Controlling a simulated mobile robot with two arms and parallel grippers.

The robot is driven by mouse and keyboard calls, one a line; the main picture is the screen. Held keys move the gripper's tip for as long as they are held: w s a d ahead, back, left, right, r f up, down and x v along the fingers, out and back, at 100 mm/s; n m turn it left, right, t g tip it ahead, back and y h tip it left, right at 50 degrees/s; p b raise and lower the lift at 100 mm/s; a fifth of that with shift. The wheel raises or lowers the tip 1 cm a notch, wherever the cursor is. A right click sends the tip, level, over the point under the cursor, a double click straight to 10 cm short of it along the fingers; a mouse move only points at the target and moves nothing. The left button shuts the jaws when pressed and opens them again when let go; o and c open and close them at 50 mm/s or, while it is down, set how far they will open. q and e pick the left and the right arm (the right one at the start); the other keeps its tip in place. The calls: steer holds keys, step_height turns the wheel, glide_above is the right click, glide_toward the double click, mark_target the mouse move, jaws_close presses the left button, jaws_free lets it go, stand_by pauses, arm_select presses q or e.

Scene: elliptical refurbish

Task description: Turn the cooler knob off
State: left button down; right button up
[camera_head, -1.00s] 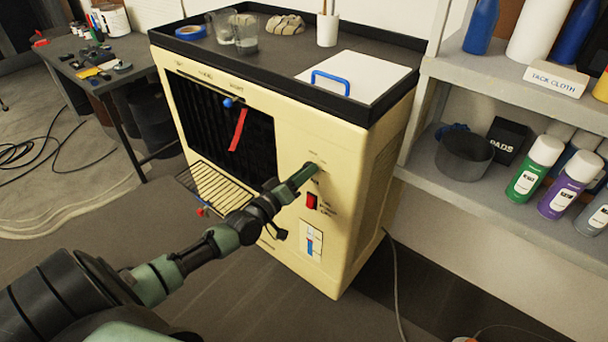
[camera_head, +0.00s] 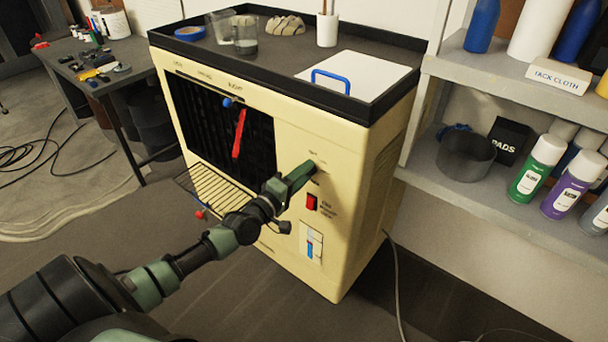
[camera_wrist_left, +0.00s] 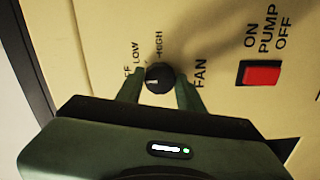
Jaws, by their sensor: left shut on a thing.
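The cooler (camera_head: 335,240) is a cream cabinet with a dark grille. Its black round fan knob (camera_wrist_left: 158,77) shows in the left wrist view, beside the labels LOW, HIGH and FAN and a partly hidden label ending in "FF". A small pale mark on the knob is too small to read surely. My left gripper (camera_wrist_left: 161,80) is shut on the knob, with one green finger on each side. In the head view the left gripper (camera_head: 305,172) reaches the front panel and hides the knob. My right gripper is not in view.
A red pump switch (camera_head: 311,202) is just below the knob. A red ribbon (camera_head: 238,134) hangs before the grille. A tray top (camera_head: 290,60) holds cups and a white board. Shelves with spray cans (camera_head: 538,168) stand at right. A cable (camera_head: 396,280) runs down the right side.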

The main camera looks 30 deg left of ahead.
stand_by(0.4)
arm_select(q)
steer(key=c, duration=0.9)
jaws_free()
steer(key=shift+s, duration=0.1)
steer(key=s, duration=0.7)
steer(key=shift+s+a, duration=0.35)
